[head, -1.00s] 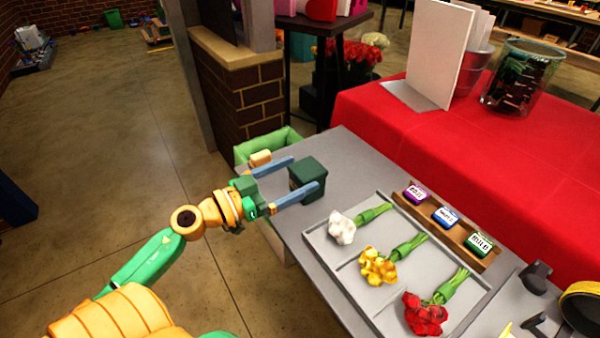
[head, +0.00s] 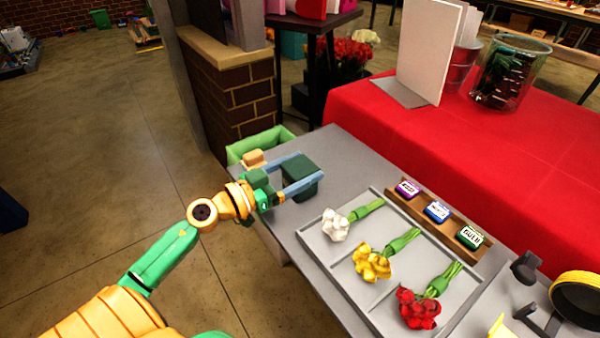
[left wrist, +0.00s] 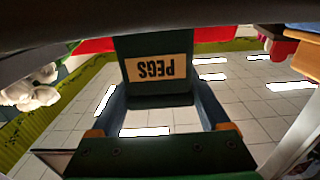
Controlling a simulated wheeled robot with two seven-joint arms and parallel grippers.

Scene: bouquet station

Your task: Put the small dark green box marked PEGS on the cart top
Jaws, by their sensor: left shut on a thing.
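The small dark green box (head: 302,187) is at the far left end of the grey cart top (head: 345,150). In the left wrist view the box (left wrist: 153,45) shows its tan PEGS label upside down. My left gripper (head: 309,167) is shut on the box, with one blue-grey finger along each side. The box looks upright. It appears to sit at the cart surface, but I cannot tell whether its base touches. My right gripper is out of view.
A grey tray (head: 312,240) with white, yellow and red flower bunches is right of the box. A wooden rack (head: 462,232) of small labelled boxes lies behind the tray. A light green bin (head: 240,150) is beyond the cart's left end. A red-covered table (head: 500,150) is behind.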

